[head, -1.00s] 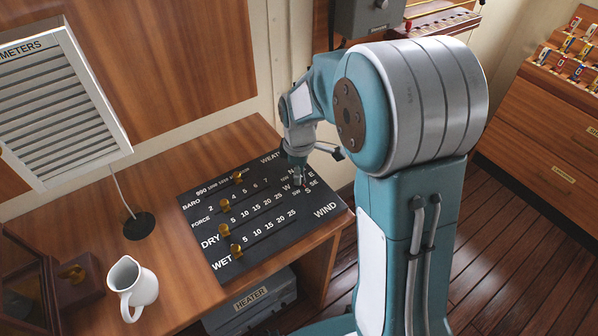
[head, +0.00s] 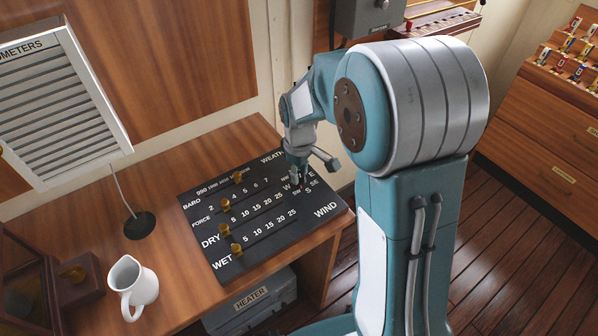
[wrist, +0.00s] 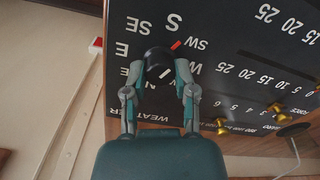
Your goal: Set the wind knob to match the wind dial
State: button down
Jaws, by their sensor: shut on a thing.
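The wind knob (wrist: 158,57) is a round black knob on the black weather board (head: 262,232). In the wrist view, its red pointer points between S and SW. My gripper (wrist: 160,70) is shut on the knob, one finger on each side; in the head view, my gripper (head: 298,180) is at the board's right part, and it hides most of the knob. White compass letters ring the knob, with WIND printed near it. No wind dial can be made out in these frames.
Brass sliders (head: 226,205) stand on the board left of my gripper. A white jug (head: 133,284) and a louvred screen (head: 62,100) are at the left of the desk (head: 180,170). A heater (head: 250,302) is under the desk. Signal flags (head: 570,50) are at the far right.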

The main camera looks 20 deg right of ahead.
jog(key=m, duration=0.6)
jog(key=shift+m, duration=0.3)
jog(key=m, duration=0.6)
jog(key=shift+f, duration=0.1)
dwell(0.3)
jog(key=shift+c, duration=2)
grip_release()
notch_tip(320, 180, up, 12)
